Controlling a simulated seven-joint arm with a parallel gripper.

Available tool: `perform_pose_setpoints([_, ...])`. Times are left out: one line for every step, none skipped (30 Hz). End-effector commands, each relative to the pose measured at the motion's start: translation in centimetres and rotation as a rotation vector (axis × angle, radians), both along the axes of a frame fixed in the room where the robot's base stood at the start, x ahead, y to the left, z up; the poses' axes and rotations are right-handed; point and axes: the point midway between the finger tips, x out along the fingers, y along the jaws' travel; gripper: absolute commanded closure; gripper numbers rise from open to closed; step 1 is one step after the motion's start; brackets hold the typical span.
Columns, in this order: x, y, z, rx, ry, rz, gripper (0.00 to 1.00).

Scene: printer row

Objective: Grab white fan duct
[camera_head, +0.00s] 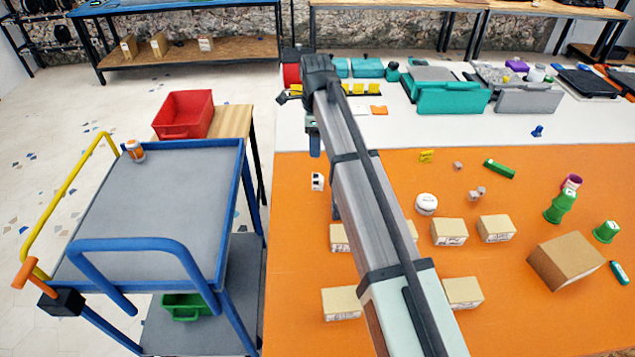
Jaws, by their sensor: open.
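A small white piece with dark openings (317,181), which looks like the white fan duct, lies on the orange mat (295,225) near its left edge. My gripper (315,148) is at the far end of my arm, pointing down, and appears just beyond and above the white piece in the picture. It is open, with nothing visible between its fingers. The fingers are small and partly hidden, so the exact gap to the piece cannot be told. My arm hides part of the mat to the right.
Several tan boxes (449,232) and a round white container (426,204) stand on the mat. Green cups (560,206) and a larger brown box (566,262) are at right. A red bin (184,115) and a blue-framed cart (160,215) stand left of the table.

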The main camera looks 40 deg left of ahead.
Motion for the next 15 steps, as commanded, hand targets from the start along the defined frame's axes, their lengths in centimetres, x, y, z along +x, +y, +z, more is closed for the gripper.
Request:
perform_pose_setpoints([-0.3, 0.1, -0.3, -0.002, 0.002, 0.001, 0.40])
perform_pose_setpoints([-0.4, 0.1, -0.5, -0.003, 0.004, 0.001, 0.40])
perform_pose_setpoints([-0.4, 0.1, -1.0, -0.004, 0.005, 0.001, 0.40])
perform_pose_setpoints([-0.4, 0.1, -1.4, -0.004, 0.005, 0.001, 0.40])
perform_pose_setpoints([-0.4, 0.0, -1.8, -0.004, 0.005, 0.001, 0.40])
perform_pose_setpoints([-0.4, 0.0, -2.5, -0.004, 0.005, 0.001, 0.40])
perform_pose_setpoints([-0.4, 0.0, -3.1, -0.004, 0.005, 0.001, 0.40])
perform_pose_setpoints([-0.4, 0.0, -3.6, -0.004, 0.005, 0.001, 0.40])
perform_pose_setpoints([-0.4, 0.0, -4.3, -0.004, 0.005, 0.001, 0.40])
perform_pose_setpoints([-0.4, 0.0, -4.8, -0.004, 0.005, 0.001, 0.40])
perform_pose_setpoints([-0.4, 0.0, -5.3, -0.003, 0.004, 0.001, 0.40])
perform_pose_setpoints([-0.4, 0.0, -6.0, -0.003, 0.004, 0.001, 0.40])
perform_pose_setpoints([-0.4, 0.0, -6.4, -0.003, 0.004, 0.001, 0.40])
perform_pose_setpoints([-0.4, 0.0, -6.8, -0.003, 0.004, 0.001, 0.40])
perform_pose_setpoints([-0.3, 0.0, -7.2, -0.003, 0.004, 0.001, 0.40])
